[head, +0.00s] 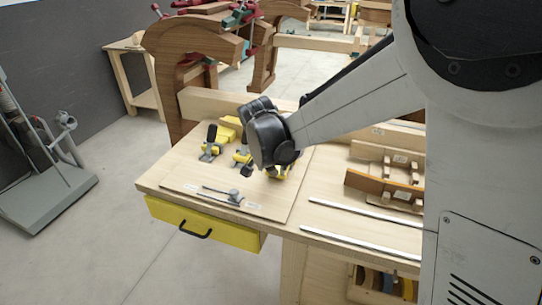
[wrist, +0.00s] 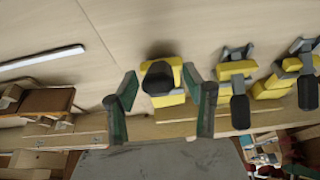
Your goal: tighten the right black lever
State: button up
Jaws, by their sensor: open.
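Toggle clamps with yellow bodies and black levers stand in a row on the wooden bench. The right clamp (head: 284,171) is partly hidden behind my gripper in the head view. Its black lever (wrist: 160,75) shows in the wrist view, between the two fingers of my gripper (wrist: 161,96), with a gap on each side. My gripper is open, and its fingers are green inside. The middle clamp (wrist: 237,69) and its lever (wrist: 240,111) are outside the fingers, beside the right finger in the wrist view. The left clamp (head: 210,149) stands farther along.
Two metal strips (head: 365,215) lie on the bench right of the board. Wooden jigs (head: 385,187) stand at the bench's right. A metal rod tool (head: 222,195) lies near the front edge, above a yellow drawer (head: 205,222). A curved wooden form (head: 190,40) stands behind.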

jog(key=shift+w+f, duration=0.15)
jog(key=shift+f, duration=0.3)
grip_shut()
